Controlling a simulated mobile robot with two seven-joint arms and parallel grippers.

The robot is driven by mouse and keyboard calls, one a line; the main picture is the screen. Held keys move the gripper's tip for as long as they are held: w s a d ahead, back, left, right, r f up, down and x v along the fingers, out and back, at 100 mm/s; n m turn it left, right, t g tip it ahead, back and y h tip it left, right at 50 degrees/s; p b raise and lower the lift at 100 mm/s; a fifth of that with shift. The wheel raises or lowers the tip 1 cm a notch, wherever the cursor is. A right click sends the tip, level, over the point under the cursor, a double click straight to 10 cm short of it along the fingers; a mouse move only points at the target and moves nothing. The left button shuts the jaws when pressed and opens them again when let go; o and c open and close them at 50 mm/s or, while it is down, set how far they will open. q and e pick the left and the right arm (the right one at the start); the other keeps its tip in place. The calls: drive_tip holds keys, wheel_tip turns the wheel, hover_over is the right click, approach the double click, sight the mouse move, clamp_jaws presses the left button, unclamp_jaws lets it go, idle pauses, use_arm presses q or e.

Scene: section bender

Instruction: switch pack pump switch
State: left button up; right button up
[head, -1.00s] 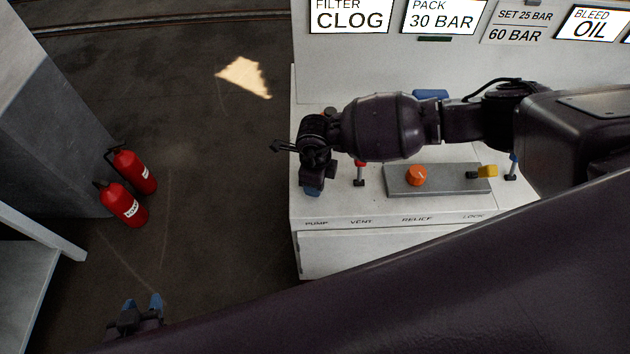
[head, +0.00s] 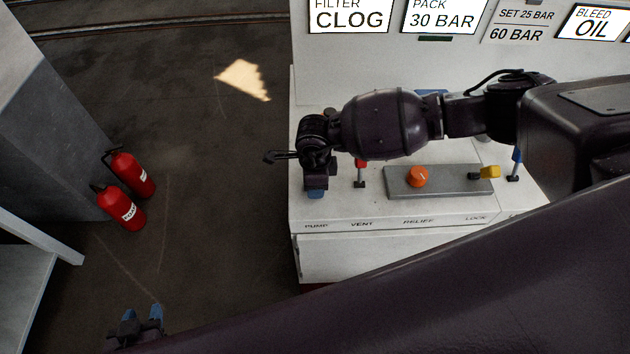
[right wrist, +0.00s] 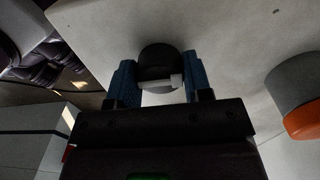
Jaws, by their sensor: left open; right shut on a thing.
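The white bench (head: 400,240) carries the labels PUMP, VENT, RELIEF and LOCK along its front edge. My right gripper (head: 316,193) is over the left end, just behind the PUMP label, and hides the pump switch from the head. In the right wrist view, a dark round knob with a pale pin, likely the pump switch (right wrist: 158,60), sits between the blue fingers of my right gripper (right wrist: 162,82), which is shut on it. The PACK display (head: 443,17) reads 30 BAR. My left gripper (head: 142,314) is open and empty, low at the left over the floor.
A red lever (head: 361,167), an orange knob (head: 417,177) on a grey plate (head: 445,187), a yellow handle (head: 489,172) and a blue lever (head: 517,156) stand along the bench. Two red extinguishers (head: 128,210) stand on the floor at left.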

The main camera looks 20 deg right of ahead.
drive_tip(key=shift+r, duration=0.1)
drive_tip(key=o, duration=0.9)
wheel_tip(320, 180, up, 11)
drive_tip(key=shift+f+p, duration=0.15)
drive_tip(key=shift+p, duration=0.15)
